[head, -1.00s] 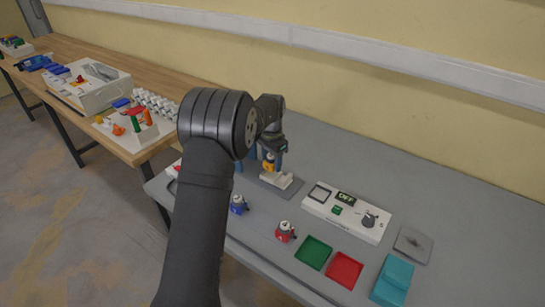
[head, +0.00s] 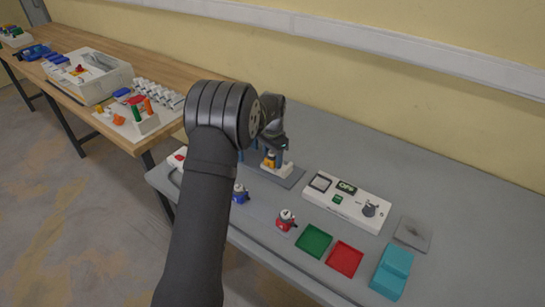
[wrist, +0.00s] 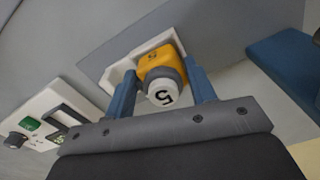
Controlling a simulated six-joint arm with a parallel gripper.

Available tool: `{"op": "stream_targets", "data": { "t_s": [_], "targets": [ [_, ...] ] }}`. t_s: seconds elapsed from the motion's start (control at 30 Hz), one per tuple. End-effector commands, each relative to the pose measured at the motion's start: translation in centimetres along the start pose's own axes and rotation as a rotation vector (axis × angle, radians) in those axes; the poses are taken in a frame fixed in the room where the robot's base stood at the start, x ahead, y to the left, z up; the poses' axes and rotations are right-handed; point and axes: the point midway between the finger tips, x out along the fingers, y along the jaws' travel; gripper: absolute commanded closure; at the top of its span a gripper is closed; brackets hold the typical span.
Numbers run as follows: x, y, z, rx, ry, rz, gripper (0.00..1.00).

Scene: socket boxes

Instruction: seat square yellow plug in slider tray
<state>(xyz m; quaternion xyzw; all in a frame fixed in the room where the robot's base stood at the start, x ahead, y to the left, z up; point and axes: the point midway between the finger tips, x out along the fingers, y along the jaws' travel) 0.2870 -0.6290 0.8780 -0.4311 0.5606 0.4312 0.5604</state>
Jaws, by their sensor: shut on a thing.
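The square yellow plug (wrist: 157,63) has a grey collar and a white cap marked 5. It also shows in the head view (head: 269,160), small and partly behind my arm. My gripper (wrist: 163,86) is shut on the plug, one blue finger on each side. The white slider tray (wrist: 116,75) lies under and around the plug in the wrist view. Its near end (head: 285,170) shows in the head view on a grey plate. The plug looks to be at or in the tray; its lower edge is hidden, so I cannot tell how deep it sits.
A blue plug (head: 240,193) and a red plug (head: 286,219) stand in front. A white panel (head: 325,202) with a display and knob is to the right. Green (head: 314,241) and red (head: 344,259) trays and a teal box (head: 392,272) lie further right.

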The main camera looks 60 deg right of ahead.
Motion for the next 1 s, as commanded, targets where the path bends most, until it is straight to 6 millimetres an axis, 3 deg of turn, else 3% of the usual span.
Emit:
{"op": "stream_targets", "data": {
  "t_s": [0.83,0.87,1.0],
  "targets": [
    [0.29,0.02,0.04,0.0,0.0,0.0,0.76],
    [0.3,0.02,0.04,0.0,0.0,0.0,0.47],
    [0.35,0.08,0.05,0.0,-0.001,0.002,0.24]
  ]
}}
